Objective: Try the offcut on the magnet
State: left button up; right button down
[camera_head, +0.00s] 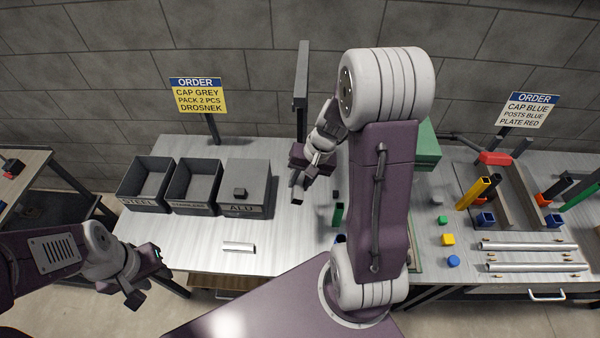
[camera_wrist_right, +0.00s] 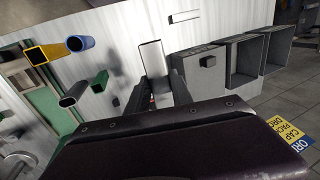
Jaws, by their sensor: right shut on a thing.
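My right gripper (camera_head: 299,181) is shut on a short silver offcut (camera_head: 297,189), held above the table in front of a tall grey post (camera_head: 301,78). In the right wrist view, the offcut (camera_wrist_right: 152,57) stands out between the fingers (camera_wrist_right: 166,92). A small dark block (camera_head: 240,192) sits on the ALU box (camera_head: 256,211); I cannot tell whether this block or something on the post is the magnet. The held offcut looks apart from both. My left gripper (camera_head: 148,277) looks open and empty at the lower left, off the table's front edge.
Open bins marked STEEL (camera_head: 134,201) and, beside it, another (camera_head: 183,206) stand left of the ALU box. Another silver piece (camera_head: 238,247) lies on the clear front table. Coloured tubes and blocks, such as a yellow tube (camera_head: 471,194), crowd the right.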

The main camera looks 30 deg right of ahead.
jog(key=shift+s+a+r+b, duration=0.1)
jog(key=shift+s+a+b, duration=0.3)
jog(key=shift+s, duration=0.45)
dwell(1.4)
